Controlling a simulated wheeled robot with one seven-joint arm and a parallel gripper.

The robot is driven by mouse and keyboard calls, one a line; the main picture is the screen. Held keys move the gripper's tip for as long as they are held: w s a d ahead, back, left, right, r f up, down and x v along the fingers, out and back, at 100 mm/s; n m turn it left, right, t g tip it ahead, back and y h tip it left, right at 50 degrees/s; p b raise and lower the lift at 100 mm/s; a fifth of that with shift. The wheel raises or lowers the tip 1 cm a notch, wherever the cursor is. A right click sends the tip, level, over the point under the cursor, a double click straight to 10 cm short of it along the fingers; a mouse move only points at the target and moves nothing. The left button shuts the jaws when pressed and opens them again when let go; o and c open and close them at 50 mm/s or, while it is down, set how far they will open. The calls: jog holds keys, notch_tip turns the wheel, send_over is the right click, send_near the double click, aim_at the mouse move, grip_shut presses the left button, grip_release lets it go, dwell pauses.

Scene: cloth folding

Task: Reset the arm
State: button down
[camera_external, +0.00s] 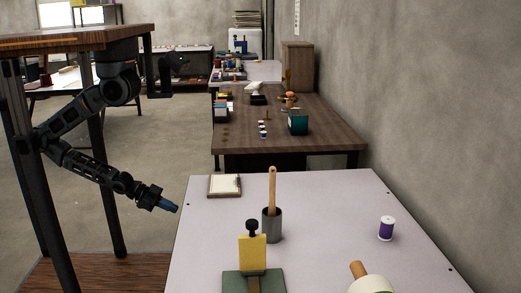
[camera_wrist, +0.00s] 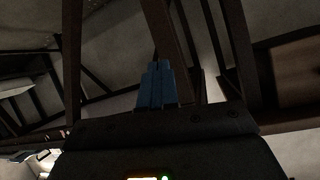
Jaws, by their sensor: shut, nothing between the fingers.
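My gripper (camera_external: 168,206) shows in the external view at the end of my dark arm, just off the left edge of the pale table (camera_external: 330,215). Its blue fingers are shut and point to the right and slightly down. In the wrist view the blue fingers (camera_wrist: 156,85) lie together with nothing between them. No cloth can be made out near the gripper in either view.
The pale table holds a clipboard (camera_external: 224,185), a grey cup (camera_external: 272,226) with a wooden handle, a yellow and green device (camera_external: 253,254) and a purple spool (camera_external: 386,229). A dark wooden table (camera_external: 270,140) stands behind. Dark posts (camera_external: 95,170) stand close to my arm.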

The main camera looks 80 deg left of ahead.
notch_tip(320, 180, up, 30)
jog(key=s+a+n+t+y+p, duration=0.1)
jog(key=a+n+t+p, duration=0.1)
jog(key=p, duration=1.6)
jog(key=shift+s+a+f+n+y, duration=0.2)
jog(key=shift+s+a+n+y, duration=0.15)
jog(key=shift+n, duration=0.55)
